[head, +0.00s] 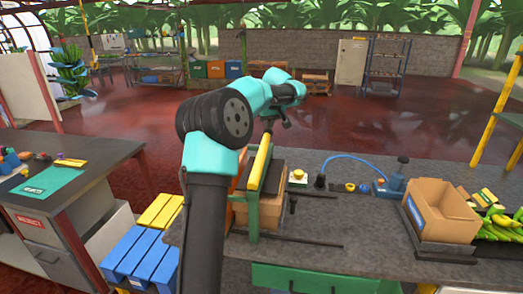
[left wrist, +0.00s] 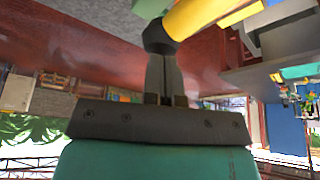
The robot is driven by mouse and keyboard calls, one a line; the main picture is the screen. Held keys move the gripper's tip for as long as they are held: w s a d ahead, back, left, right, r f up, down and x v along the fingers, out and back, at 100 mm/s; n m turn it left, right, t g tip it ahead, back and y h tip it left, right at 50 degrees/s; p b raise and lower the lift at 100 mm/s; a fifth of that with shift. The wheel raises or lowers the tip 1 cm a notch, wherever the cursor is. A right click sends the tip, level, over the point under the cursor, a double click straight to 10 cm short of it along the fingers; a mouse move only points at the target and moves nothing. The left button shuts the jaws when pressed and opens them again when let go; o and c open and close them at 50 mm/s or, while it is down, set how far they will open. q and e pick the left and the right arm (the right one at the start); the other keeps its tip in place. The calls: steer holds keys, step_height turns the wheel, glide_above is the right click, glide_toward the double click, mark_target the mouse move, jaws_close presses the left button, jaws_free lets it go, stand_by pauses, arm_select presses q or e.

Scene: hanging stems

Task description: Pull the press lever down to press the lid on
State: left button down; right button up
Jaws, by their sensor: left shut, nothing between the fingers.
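The press has a green frame (head: 252,218) on the grey workbench, with a yellow lever (head: 260,163) raised steeply. The lever also shows in the left wrist view (left wrist: 205,14), with a dark knob (left wrist: 157,37) at its end. My left gripper (head: 273,117) is at the lever's upper end. In the left wrist view its fingers (left wrist: 160,58) are shut with nothing between them, and their tips are right at the knob. I cannot tell whether they touch it. A brown box (head: 271,211) stands in the press. I cannot make out the lid. My right gripper is not in view.
A blue device (head: 391,186) with a hose and small fittings lies behind. Blue pallets (head: 140,258) stand left of the bench. The front middle of the bench is fairly clear.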

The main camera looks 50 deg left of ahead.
arm_select(q)
steer(key=shift+r, duration=1.5)
